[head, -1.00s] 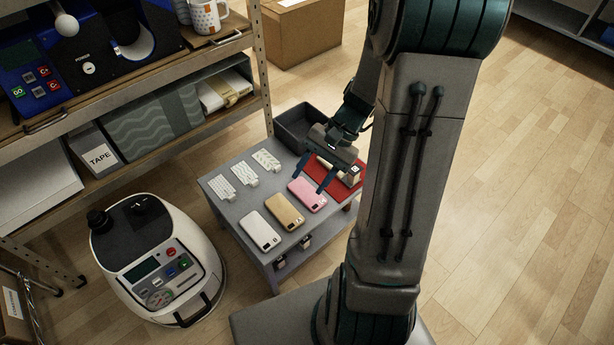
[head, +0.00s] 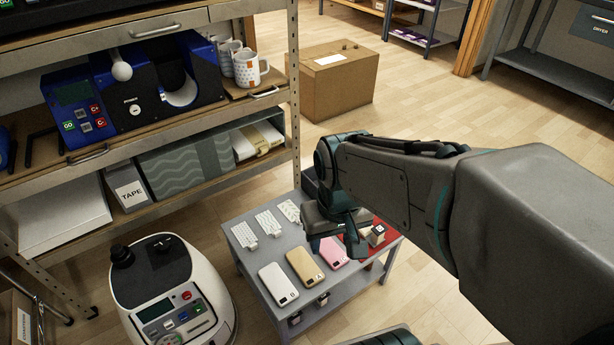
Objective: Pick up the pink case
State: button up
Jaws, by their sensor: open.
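The pink case (head: 334,257) lies flat on the small grey table, at the right end of a row with a gold case (head: 304,266) and a white case (head: 278,285). My gripper (head: 335,246) is open and points down over the pink case, one finger on each side of its far part in the picture. I cannot tell how high the fingertips are above the table. The gripper and wrist hide the far end of the pink case.
Several white patterned pieces (head: 268,223) lie behind the cases. A red mat (head: 388,240) with a small block (head: 376,235) lies to the right. A white rounded machine (head: 170,290) stands left of the table. Shelves (head: 296,120) rise behind.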

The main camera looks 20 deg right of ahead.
aim_at(333, 255)
jog(key=k, duration=1.15)
jog(key=z, duration=0.9)
jog(key=i, duration=1.6)
jog(key=u, duration=0.5)
